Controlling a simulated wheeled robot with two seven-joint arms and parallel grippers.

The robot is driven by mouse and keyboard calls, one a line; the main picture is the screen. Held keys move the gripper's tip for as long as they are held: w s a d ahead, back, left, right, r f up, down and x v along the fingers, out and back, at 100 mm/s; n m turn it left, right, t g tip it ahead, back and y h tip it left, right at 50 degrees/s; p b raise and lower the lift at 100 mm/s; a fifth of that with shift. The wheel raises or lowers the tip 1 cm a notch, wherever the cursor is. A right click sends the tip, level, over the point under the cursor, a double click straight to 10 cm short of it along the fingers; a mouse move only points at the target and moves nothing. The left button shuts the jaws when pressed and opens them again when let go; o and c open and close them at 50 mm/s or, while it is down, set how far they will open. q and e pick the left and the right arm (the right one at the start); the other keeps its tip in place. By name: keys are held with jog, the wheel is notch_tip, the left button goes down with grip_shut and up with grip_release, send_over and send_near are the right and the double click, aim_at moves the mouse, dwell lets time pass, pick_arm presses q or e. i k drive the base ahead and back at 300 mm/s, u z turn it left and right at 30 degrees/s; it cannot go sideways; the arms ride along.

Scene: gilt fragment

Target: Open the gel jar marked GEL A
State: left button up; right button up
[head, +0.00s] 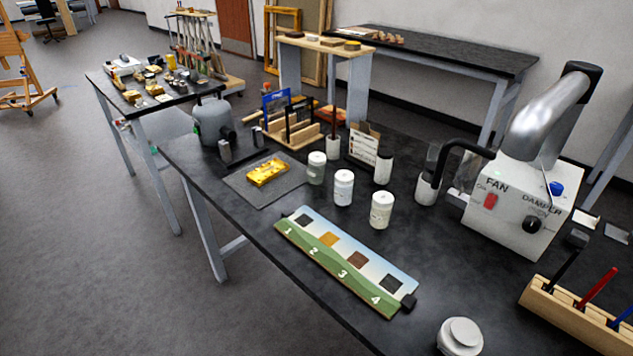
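Three white lidded jars stand upright in a slanting row on the black table: a far jar (317,168), a middle jar (343,187) and a near jar (381,210). They carry small labels that I cannot read, so I cannot tell which is GEL A. All three appear to have their lids on. A wider white container (460,338) with a round top stands at the bottom edge, partly cut off; no marking on it is legible. Neither of my grippers is in view.
A numbered panel (345,262) lies in front of the jars; a gilt fragment (267,173) lies on a grey mat (240,188). A FAN/DAMPER box (512,212) and a wooden tool rack (570,322) stand right. A grey canister (215,120) stands left.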

aim_at(315, 175)
jog(key=k, duration=0.3)
jog(key=u, duration=1.55)
jog(key=i, duration=3)
jog(key=z, duration=3.65)
jog(key=i, duration=0.5)
